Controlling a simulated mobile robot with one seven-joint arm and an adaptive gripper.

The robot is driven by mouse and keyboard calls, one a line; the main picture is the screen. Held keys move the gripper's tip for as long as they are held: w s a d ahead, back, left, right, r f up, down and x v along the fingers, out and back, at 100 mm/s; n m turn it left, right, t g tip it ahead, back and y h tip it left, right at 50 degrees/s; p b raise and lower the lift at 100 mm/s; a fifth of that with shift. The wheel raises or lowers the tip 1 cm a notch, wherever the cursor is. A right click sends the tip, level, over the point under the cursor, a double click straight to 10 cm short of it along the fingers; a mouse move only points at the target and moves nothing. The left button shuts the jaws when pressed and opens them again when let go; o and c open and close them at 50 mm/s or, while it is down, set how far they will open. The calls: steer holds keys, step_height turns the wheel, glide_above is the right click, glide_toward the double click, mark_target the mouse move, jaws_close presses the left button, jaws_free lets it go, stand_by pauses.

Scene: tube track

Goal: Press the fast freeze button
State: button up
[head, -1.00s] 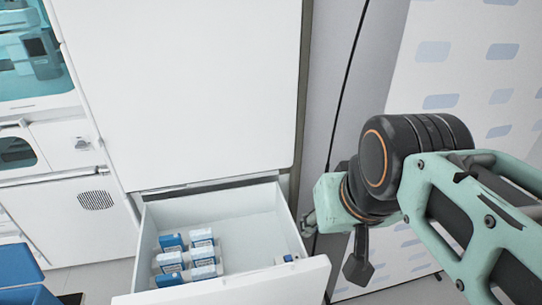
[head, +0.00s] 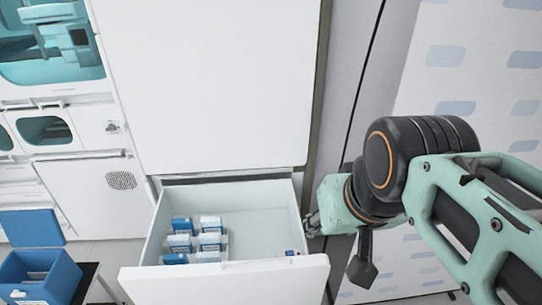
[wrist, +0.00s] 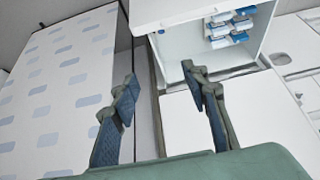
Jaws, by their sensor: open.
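I cannot make out a fast freeze button in either view. A tall white cabinet (head: 215,85) stands ahead with its lower drawer (head: 225,284) pulled open. The drawer also shows in the wrist view (wrist: 173,12), upside down. My gripper (wrist: 160,80) is open and empty in the wrist view, its two fingers spread apart before the cabinet's side edge. In the head view only a small part of my gripper (head: 312,224) shows, at the right of the drawer; the arm hides the rest.
Several blue-and-white packs (head: 196,240) lie in the drawer's left part. A small blue-and-white item (head: 290,253) sits at its right front. An open blue box (head: 38,274) stands at lower left. A patterned white panel (head: 455,60) stands at right.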

steer(key=shift+s+d, duration=0.2)
steer(key=shift+d, duration=0.05)
steer(key=shift+a, duration=0.1)
steer(key=shift+c, duration=0.6)
